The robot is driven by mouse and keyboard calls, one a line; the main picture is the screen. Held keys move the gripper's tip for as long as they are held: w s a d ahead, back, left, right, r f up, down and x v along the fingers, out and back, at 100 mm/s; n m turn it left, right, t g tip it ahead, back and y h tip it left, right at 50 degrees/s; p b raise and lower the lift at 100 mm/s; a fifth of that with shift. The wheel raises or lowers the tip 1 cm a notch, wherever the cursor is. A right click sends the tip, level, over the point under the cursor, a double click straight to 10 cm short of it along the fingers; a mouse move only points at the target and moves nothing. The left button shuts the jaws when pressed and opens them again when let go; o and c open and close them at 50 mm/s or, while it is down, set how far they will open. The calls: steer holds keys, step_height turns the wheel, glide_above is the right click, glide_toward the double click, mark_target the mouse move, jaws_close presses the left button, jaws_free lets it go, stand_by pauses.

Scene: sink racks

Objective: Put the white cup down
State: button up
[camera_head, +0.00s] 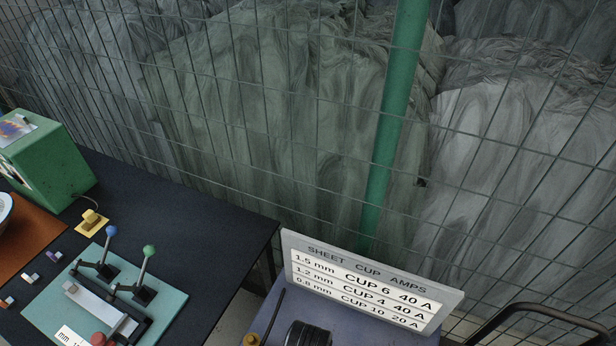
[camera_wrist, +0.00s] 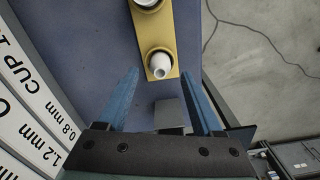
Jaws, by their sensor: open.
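In the wrist view, a white cup (camera_wrist: 160,64), small and tapered with a dark opening, stands on a yellow strip (camera_wrist: 158,37). The strip lies on a blue-grey surface (camera_wrist: 100,30). My gripper (camera_wrist: 158,73) is open, with its two blue fingers apart. The cup is beyond and between the fingertips in the picture, and I see no finger touching it. A second white round piece (camera_wrist: 147,3) is at the top edge, partly cut off. I cannot make out the cup or my gripper in the head view.
A sign headed SHEET CUP AMPS (camera_head: 365,285) stands at the back of the blue-grey top, before a wire fence (camera_head: 270,120). At left, a dark bench (camera_head: 215,230) holds a green box (camera_head: 50,155) and a teal plate with levers (camera_head: 170,305).

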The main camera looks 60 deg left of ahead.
step_height(320, 180, up, 9)
steer(key=w+a+r+m+t+y, duration=0.1)
steer(key=w+r+m+t+y, duration=0.4)
steer(key=w+r, duration=1.15)
steer(key=w+d+r+m+t+h, duration=0.1)
steer(key=w+d+r+m+t, duration=0.2)
steer(key=r, duration=0.4)
steer(key=w+d+r+m+t, duration=0.1)
steer(key=w+r+m+t, duration=0.2)
steer(key=w+r+t, duration=0.3)
steer(key=d+r+m+t+h, duration=0.1)
steer(key=d+r+m+t, duration=0.15)
steer(key=r, duration=0.65)
steer(key=d+r+m+t, duration=0.2)
steer(key=d+r+t, duration=0.15)
steer(key=r, duration=0.45)
steer(key=s+d+r+m+t+h, duration=0.1)
steer(key=s+d+r+m+t, duration=0.2)
steer(key=r, duration=0.6)
steer(key=s+d+r+m+t+h, duration=0.2)
steer(key=s+d+r+m+t, duration=0.1)
steer(key=s+d+r, duration=0.3)
step_height(320, 180, up, 4)
steer(key=shift+s+r+t+b, duration=0.1)
steer(key=shift+s+t+b, duration=0.2)
steer(key=shift+s+t, duration=0.55)
steer(key=shift+s+d, duration=0.1)
